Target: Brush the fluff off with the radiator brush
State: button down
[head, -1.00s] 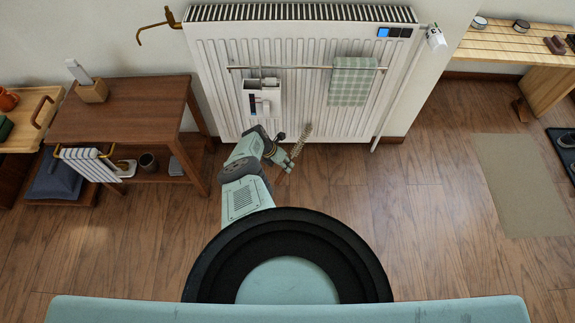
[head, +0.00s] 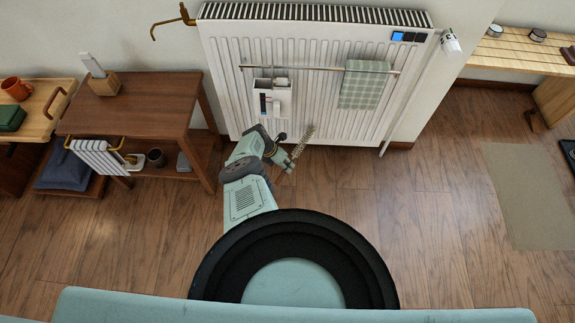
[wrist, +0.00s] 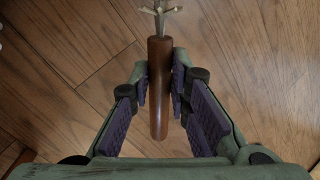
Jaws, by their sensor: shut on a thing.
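The radiator brush shows its beige bristle head (head: 303,141) in the head view, tilted up and to the right in front of the radiator's lower part. Its brown wooden handle (wrist: 159,90) is between the purple pads in the wrist view. My gripper (head: 291,164) is shut on that handle; it also shows in the wrist view (wrist: 161,88). The white ribbed radiator (head: 323,110) is on the wall, with a dark slotted top grille (head: 315,13). The brush head looks low in front of it; I cannot tell whether they touch. I cannot make out any fluff.
A rail on the radiator carries a checked cloth (head: 364,88) and a white holder (head: 270,100). A brown side table (head: 135,110) stands at left, a wooden bench (head: 510,52) at right.

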jog(key=a+b, duration=0.2)
jog(key=a, duration=0.5)
dwell(1.8)
jog(key=shift+s+r, duration=0.1)
jog(key=s+p, duration=0.8)
jog(key=s, duration=0.1)
dwell(0.3)
